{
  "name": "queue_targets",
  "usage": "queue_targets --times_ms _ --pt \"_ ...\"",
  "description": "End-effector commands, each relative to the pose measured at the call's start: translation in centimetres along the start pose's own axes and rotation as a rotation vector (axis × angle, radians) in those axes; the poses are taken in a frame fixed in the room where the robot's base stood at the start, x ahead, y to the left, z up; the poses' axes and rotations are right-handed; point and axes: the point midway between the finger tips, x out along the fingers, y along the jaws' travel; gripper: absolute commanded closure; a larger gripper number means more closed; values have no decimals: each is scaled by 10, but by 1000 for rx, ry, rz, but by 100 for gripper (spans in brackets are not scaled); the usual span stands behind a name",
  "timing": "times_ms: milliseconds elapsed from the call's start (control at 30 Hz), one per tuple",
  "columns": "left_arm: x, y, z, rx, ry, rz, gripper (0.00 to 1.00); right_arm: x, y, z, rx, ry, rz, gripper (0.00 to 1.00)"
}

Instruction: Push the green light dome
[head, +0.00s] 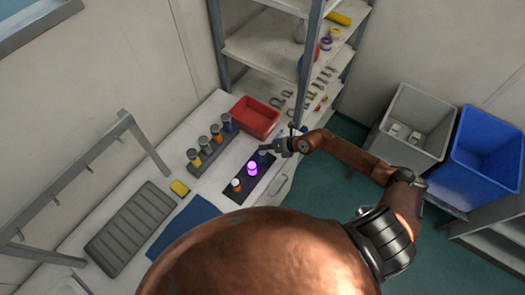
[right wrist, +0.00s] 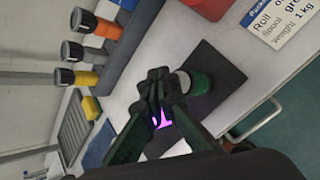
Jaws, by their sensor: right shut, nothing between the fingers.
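A dark panel (head: 262,181) lies on the white bench. It carries a glowing purple dome (head: 252,168) in its middle and a white-topped dome with an orange base (head: 236,185) at its near end. In the right wrist view a green dome (right wrist: 201,84) stands on the panel (right wrist: 222,68). My right gripper (head: 267,150) is shut and empty at the panel's far end. In the right wrist view its fingertips (right wrist: 166,82) are close beside the green dome; I cannot tell whether they touch. Purple glow (right wrist: 162,122) shows between the fingers. My left gripper is not in view.
Several dark-topped knobs on coloured bases (head: 212,143) stand left of the panel. A red bin (head: 255,118) is behind, beside a shelf rack (head: 262,52). A yellow block (head: 180,187), a blue mat (head: 187,225) and a grey tray (head: 130,228) lie to the left.

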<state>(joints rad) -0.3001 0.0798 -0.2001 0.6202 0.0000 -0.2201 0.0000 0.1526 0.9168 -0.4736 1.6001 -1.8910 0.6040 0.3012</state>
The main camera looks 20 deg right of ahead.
Motion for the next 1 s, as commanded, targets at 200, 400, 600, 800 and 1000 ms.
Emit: queue_targets --times_ms 200,400,600,800,1000 --pt "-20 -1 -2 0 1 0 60 -15 11 11 0 -1 0 100" --pt "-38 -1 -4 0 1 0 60 -29 21 21 0 -1 0 100" --pt "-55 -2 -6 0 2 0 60 -41 30 30 0 -1 0 100" --pt "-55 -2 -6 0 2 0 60 -41 30 30 0 0 0 100" --pt "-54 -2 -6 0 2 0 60 -41 30 30 0 0 0 100"
